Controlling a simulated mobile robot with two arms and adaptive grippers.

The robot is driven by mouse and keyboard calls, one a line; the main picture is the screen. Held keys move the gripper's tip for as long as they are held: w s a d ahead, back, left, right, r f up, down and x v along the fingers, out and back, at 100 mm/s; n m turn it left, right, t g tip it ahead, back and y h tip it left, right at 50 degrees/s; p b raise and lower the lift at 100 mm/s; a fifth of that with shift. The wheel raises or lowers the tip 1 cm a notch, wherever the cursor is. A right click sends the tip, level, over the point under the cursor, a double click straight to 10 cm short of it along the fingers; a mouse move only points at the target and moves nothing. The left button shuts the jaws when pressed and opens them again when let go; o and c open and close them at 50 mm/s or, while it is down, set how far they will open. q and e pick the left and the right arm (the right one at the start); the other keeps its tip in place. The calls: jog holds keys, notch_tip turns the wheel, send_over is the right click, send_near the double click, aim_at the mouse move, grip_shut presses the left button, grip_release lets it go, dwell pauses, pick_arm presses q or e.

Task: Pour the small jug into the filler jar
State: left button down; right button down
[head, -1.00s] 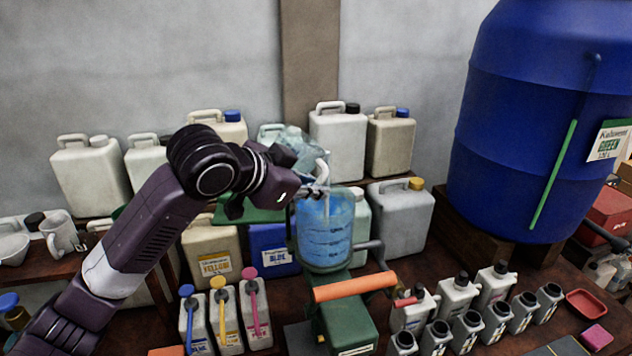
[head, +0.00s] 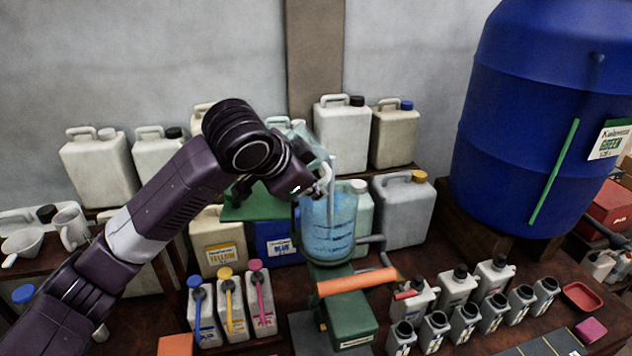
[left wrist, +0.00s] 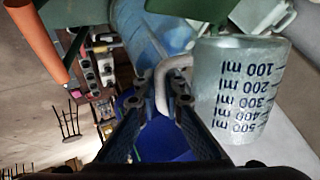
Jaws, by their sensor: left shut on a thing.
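The small jug (head: 299,131) is translucent and tilted just above the filler jar (head: 328,228), partly hidden behind my left arm. My left gripper (head: 318,184) is shut on the jug's pale handle, near the jar's rim. In the left wrist view, the gripper (left wrist: 164,98) pinches this handle, and the jug (left wrist: 240,92) shows dark ml marks; I see no clear liquid level in it. The clear jar stands upright on a green machine and holds blue liquid. I cannot tell whether a stream is falling. My right gripper is not in view.
Jerrycans (head: 341,135) stand behind the jar. Small pump bottles (head: 230,310) stand front left, and several small bottles (head: 465,320) front right. An orange-handled lever (head: 356,281) sticks out before the jar. A big blue barrel (head: 525,130) stands at the right.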

pick_arm(q)
jog(key=y, duration=0.1)
jog(key=m+g+y, duration=0.1)
jog(key=shift+a+f+y, duration=0.2)
jog(key=shift+y, duration=0.2)
jog(key=y, duration=0.1)
jog(key=f+m+g+y, duration=0.1)
jog(key=y, duration=0.1)
jog(key=shift+d+f+y, duration=0.15)
jog(key=shift+d+y, duration=0.05)
jog(key=shift+y, duration=0.1)
jog(key=shift+r+m+g+y, duration=0.35)
jog(key=shift+r+y, duration=0.2)
jog(key=shift+y, duration=0.25)
jog(key=shift+w+d+r+m+g+y, duration=0.1)
jog(key=shift+d+r+m+g+y, duration=0.1)
jog(key=shift+y, duration=0.35)
jog(key=shift+d+r+m+g+y, duration=0.1)
jog(key=shift+d+g+y, duration=0.05)
jog(key=shift+y, duration=0.4)
jog(key=shift+f, duration=0.15)
